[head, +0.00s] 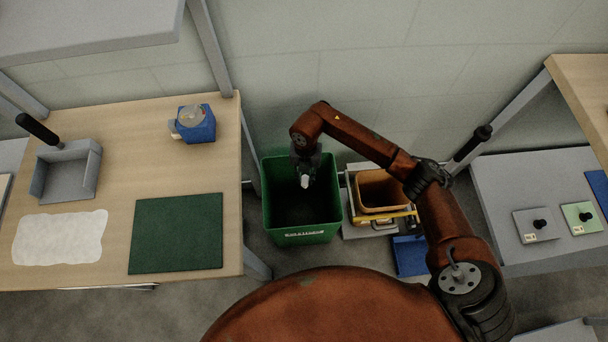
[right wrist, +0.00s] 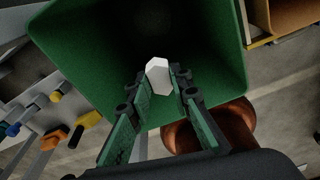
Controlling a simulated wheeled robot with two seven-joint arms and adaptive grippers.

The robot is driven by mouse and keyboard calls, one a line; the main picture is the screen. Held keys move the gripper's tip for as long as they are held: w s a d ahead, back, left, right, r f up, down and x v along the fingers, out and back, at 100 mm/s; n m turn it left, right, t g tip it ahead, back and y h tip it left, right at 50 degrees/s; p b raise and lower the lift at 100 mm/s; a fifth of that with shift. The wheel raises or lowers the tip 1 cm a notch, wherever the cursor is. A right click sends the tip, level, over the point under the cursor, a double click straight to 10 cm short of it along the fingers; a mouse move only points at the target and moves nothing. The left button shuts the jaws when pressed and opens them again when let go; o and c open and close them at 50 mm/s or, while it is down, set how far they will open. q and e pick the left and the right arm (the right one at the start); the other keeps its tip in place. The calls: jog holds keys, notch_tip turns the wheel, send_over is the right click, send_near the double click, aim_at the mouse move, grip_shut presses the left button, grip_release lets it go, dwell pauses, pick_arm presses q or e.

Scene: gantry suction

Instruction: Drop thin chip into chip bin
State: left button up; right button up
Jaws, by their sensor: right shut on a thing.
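The thin chip (right wrist: 158,75) is a small white piece with angled edges. My right gripper (right wrist: 160,82) is shut on it, with the chip between its fingertips. In the head view the chip (head: 305,181) shows as a small white spot below the right gripper (head: 306,172). The chip bin (head: 305,237) is a green, open-topped bin on the floor; it also fills much of the right wrist view (right wrist: 75,55). The gripper and chip are over the bin's opening. The bin's inside is dark, so its contents cannot be told. My left gripper is out of view.
An orange-brown bin (head: 381,176) in a pale frame stands right of the green bin. A wooden table (head: 115,180) on the left holds a grey tray (head: 90,185), a green mat (head: 177,233) and a blue device (head: 199,127). A grey bench (head: 500,190) stands right.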

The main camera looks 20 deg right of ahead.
aim_at(305, 176)
dwell(0.3)
jog(key=o, duration=0.9)
jog(key=shift+c, duration=0.2)
jog(key=shift+f, duration=0.1)
notch_tip(305, 176, up, 12)
jog(key=w, duration=0.1)
jog(key=shift+d, duration=0.3)
jog(key=shift+w, duration=0.1)
